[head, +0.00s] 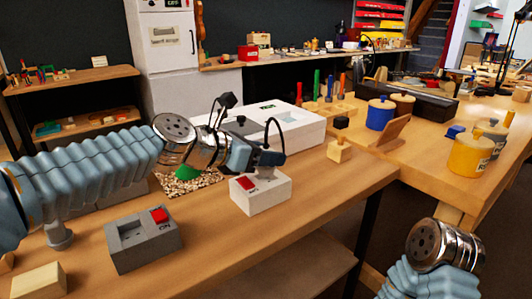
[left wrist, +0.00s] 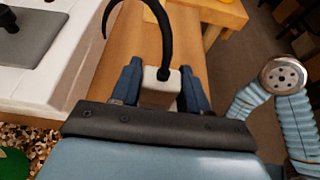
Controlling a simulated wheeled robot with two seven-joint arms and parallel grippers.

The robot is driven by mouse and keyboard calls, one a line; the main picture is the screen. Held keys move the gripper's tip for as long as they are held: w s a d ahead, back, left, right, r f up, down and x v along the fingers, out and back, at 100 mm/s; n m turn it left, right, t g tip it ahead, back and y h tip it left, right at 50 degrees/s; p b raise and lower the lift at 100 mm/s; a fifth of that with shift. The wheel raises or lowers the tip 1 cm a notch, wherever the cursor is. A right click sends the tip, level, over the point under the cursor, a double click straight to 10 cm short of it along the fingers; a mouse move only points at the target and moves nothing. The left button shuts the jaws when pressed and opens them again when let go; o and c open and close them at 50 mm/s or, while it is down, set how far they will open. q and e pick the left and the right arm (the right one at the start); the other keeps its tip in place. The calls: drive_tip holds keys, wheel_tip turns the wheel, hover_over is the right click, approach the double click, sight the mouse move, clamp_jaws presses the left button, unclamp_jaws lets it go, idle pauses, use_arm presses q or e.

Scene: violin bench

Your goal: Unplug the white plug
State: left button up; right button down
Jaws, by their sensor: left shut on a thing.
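My left gripper (head: 256,158) is over the back part of a white socket box (head: 264,197) with a red switch (head: 245,183). In the left wrist view its two blue fingers (left wrist: 163,92) stand on either side of the white plug (left wrist: 160,84) and are shut on it. A black cable (left wrist: 162,40) rises from the plug and curves to the left. In the head view the fingers mostly hide the plug, and I cannot tell whether it is still seated in the box. The right arm (head: 438,255) shows at the lower right; its gripper is not visible.
A grey socket box (head: 142,245) with a red switch stands on the bench nearer the front. Behind my gripper is a large white case (head: 300,128). A wooden block (head: 339,151) and several jars stand to the right. The bench's front right is clear.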

sight(266, 148)
use_arm(q)
drive_tip(key=shift+r, duration=0.3)
wheel_tip(266, 148, up, 3)
drive_tip(key=p, duration=0.3)
drive_tip(key=shift+f, duration=0.1)
drive_tip(key=shift+r, duration=2.05)
